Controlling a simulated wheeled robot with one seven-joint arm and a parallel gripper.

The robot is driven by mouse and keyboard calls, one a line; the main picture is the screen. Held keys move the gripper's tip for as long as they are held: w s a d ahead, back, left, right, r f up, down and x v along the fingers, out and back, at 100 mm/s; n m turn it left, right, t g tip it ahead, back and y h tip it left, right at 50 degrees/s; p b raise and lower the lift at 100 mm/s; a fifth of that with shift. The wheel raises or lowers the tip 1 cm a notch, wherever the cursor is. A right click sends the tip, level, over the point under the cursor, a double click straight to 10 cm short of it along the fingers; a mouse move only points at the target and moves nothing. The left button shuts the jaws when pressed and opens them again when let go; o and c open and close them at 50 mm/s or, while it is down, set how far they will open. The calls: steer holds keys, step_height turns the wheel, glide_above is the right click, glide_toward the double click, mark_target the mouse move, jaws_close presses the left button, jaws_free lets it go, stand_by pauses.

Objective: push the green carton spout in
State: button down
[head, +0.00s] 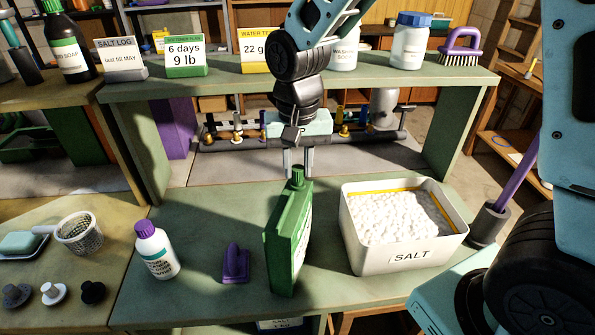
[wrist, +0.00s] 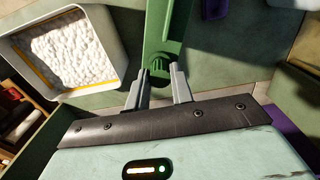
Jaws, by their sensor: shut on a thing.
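The green carton (head: 287,240) stands upright on the green bench, between a white bottle and the salt bin. Its green spout (head: 297,173) sticks up from the top, and it also shows in the wrist view (wrist: 159,61). My gripper (head: 298,167) points down over the carton from behind. Its two grey fingers (wrist: 160,72) are on either side of the spout, shut on it. The fingers partly hide the spout's sides, so how deep it sits in the carton is hard to tell.
The white salt bin (head: 355,240) stands close to the carton's right. A purple scoop-like thing (head: 236,263) and a white bottle with purple cap (head: 154,252) stand to its left. Behind are a pipe with valves (head: 235,138) and a raised shelf (head: 220,90) with signs.

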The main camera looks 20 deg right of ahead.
steer(key=shift+f+b, duration=0.3)
steer(key=shift+f, duration=0.2)
steer(key=c, duration=1.1)
jaws_free()
steer(key=shift+c, duration=0.2)
steer(key=shift+r, duration=0.1)
step_height(320, 180, up, 17)
steer(key=b, duration=0.3)
steer(key=s+a+f+n, duration=0.3)
steer(key=s+f+n, duration=0.2)
steer(key=s+f, duration=0.4)
steer(key=s+a+f+n+b, duration=0.1)
steer(key=s+a+f+n, duration=0.2)
steer(key=s+f+n, duration=0.3)
steer(key=s+f, duration=0.3)
steer(key=s, duration=0.2)
steer(key=shift+a+f+y, duration=0.15)
steer(key=shift+f+y, duration=0.15)
steer(key=shift+f, duration=0.05)
